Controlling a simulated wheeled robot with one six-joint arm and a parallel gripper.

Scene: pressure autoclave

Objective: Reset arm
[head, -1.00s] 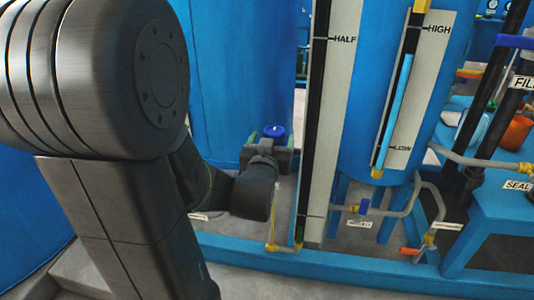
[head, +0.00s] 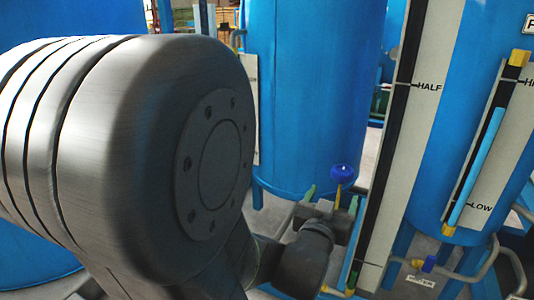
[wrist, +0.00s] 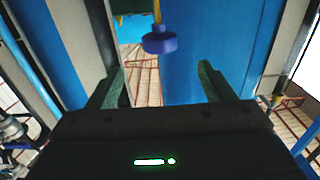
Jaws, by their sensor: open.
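My gripper (head: 335,195) is open and empty, low in the middle right of the head view. Its two green fingers also show in the wrist view (wrist: 162,72), spread apart with nothing between their tips. A round blue valve knob (head: 342,171) on a yellow stem is just beyond the fingertips. In the wrist view the blue knob (wrist: 160,43) is centred ahead of the gap and looks clear of both fingers. My large grey arm link fills the left of the head view and hides what is behind it.
A tall blue tank (head: 305,90) stands behind the gripper. A white level board marked HALF (head: 412,130) is close to its right. Another blue tank (head: 440,150) carries a gauge marked LOW. Pipes with a blue-handled valve (head: 429,264) run below it.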

